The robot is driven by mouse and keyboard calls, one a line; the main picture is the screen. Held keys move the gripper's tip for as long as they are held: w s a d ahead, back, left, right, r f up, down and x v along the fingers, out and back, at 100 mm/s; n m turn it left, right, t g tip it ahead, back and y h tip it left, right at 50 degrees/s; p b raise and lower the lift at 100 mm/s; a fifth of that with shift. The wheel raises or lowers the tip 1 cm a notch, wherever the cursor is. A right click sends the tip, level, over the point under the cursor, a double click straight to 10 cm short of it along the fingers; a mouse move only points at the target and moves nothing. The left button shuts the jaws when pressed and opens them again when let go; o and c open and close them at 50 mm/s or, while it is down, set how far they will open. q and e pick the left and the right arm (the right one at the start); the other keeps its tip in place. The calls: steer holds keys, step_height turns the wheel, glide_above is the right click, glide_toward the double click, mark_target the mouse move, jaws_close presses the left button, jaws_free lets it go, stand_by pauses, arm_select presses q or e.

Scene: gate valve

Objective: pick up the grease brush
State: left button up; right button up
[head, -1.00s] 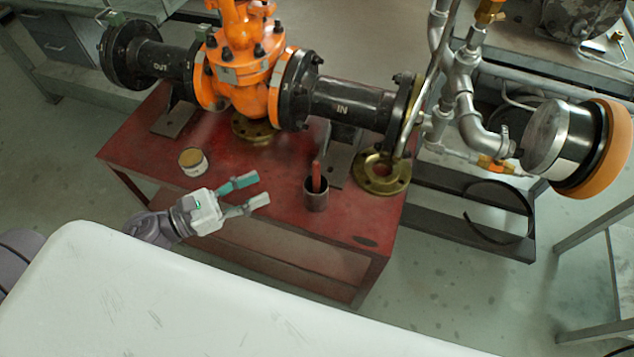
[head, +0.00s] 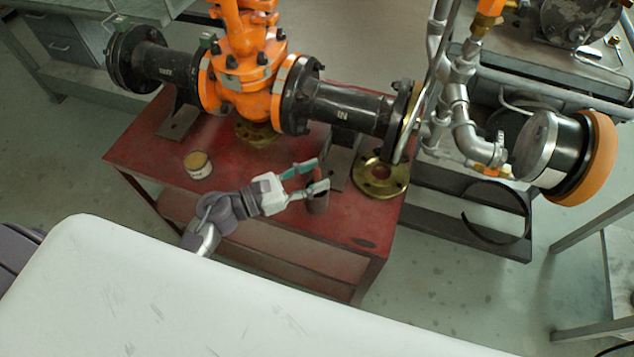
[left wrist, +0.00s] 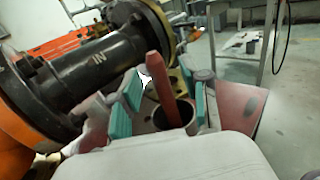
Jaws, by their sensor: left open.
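The grease brush shows as a red handle (head: 317,174) standing up out of a dark cup (head: 318,204) on the red table. In the left wrist view the red handle (left wrist: 157,78) leans a little to the left in the round cup (left wrist: 186,117); its lower end is hidden inside. My left gripper (head: 311,177) is open, with its teal-padded fingers on either side of the handle. In the left wrist view the handle stands between the pads of this gripper (left wrist: 165,103), and contact is not clear. My right gripper is not in view.
The red table (head: 140,150) carries an orange gate valve (head: 245,75) with black flanged pipes behind the cup. A small tin (head: 198,165) stands to the left. A brass flange (head: 381,178) lies close to the right of the cup. The table's front right is mostly clear.

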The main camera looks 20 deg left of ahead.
arm_select(q)
steer(key=shift+w+d, duration=0.35)
steer(key=shift+d, duration=0.05)
jaws_close()
